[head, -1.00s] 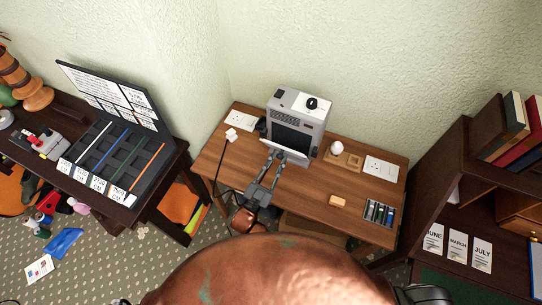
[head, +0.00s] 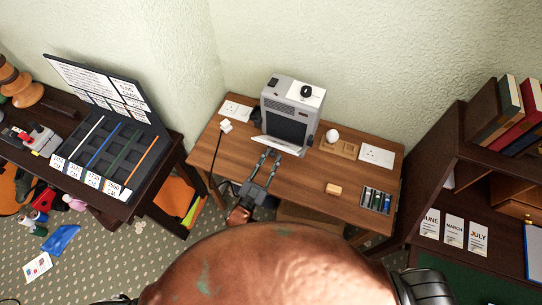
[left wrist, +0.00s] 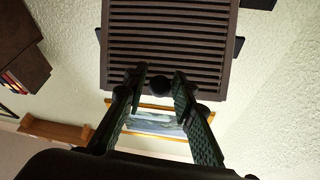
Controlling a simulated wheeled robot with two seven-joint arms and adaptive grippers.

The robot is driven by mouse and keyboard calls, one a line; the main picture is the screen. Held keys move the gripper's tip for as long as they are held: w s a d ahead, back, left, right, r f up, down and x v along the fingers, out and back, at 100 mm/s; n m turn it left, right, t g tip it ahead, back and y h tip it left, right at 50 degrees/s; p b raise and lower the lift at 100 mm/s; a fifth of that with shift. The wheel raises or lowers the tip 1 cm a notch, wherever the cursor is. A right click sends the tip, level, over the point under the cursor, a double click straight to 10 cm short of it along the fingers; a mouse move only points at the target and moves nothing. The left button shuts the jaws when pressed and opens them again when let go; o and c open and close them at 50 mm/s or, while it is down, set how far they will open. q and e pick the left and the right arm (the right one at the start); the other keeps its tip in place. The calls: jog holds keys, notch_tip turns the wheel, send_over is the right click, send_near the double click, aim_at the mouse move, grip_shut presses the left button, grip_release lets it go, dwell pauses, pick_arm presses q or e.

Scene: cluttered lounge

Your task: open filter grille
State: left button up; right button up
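A grey box-shaped unit (head: 293,103) stands at the back of the wooden desk, with a dark recessed front. A pale panel (head: 262,140) sticks out at the foot of that front. In the left wrist view a dark slatted grille (left wrist: 170,45) fills the upper middle, with a round dark knob (left wrist: 160,86) near its lower edge. My left gripper (head: 269,158) is in front of the unit, close to the panel. Its fingers are apart, and in the left wrist view (left wrist: 158,90) they appear on either side of the knob; contact is unclear. My right gripper is out of view.
On the desk (head: 225,165) are a white egg-like object (head: 332,135) by a wooden tray, a tan block (head: 333,189) and a rack of small cylinders (head: 377,200). A cluttered dark table stands left, a bookshelf right. The desk's middle front is mostly clear.

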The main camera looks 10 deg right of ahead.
pick_arm(q)
jog(key=o, duration=0.3)
jog(key=shift+w+d+r, duration=0.1)
jog(key=shift+r, duration=0.15)
jog(key=v, duration=1.2)
